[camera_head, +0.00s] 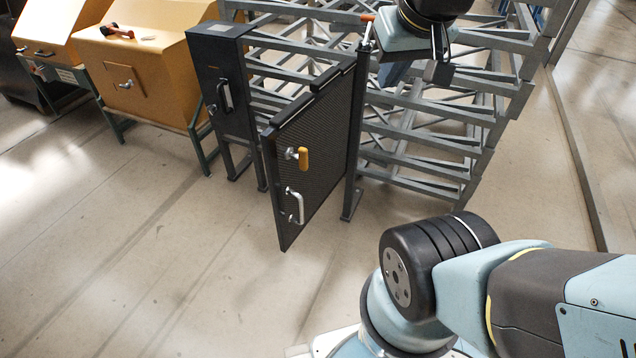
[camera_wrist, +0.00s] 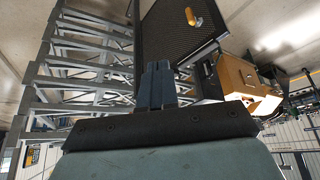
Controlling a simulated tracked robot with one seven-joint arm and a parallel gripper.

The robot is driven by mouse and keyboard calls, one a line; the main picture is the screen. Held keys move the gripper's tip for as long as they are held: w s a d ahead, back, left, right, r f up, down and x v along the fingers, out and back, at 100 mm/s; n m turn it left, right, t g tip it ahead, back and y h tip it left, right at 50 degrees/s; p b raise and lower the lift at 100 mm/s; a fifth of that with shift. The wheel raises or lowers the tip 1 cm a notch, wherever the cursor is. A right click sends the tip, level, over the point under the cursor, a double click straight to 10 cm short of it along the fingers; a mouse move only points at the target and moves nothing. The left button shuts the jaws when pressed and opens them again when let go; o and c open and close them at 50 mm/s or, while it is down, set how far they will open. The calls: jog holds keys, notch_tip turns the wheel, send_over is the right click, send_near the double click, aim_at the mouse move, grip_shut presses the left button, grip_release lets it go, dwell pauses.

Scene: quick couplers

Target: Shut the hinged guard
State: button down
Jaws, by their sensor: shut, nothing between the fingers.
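The hinged guard (camera_head: 325,135) is a dark mesh panel that stands ajar, swung out from its post (camera_head: 356,130) at the right. My gripper (camera_head: 440,74) is up at the right of the post, apart from the guard's handles, and looks shut and empty. In the wrist view the shut fingers (camera_wrist: 158,84) show below the guard (camera_wrist: 178,32), whose yellow knob also shows there (camera_wrist: 192,17). Whether the fingers touch the panel cannot be told.
A dark cabinet (camera_head: 220,85) with a handle stands left of the opening. Grey metal racks (camera_head: 430,130) fill the space behind the guard. Orange-yellow machines (camera_head: 150,65) stand at the far left. The floor (camera_head: 190,265) in front of the guard is clear.

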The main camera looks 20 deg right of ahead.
jog(key=shift+w+d, duration=0.1)
jog(key=shift+d, duration=0.2)
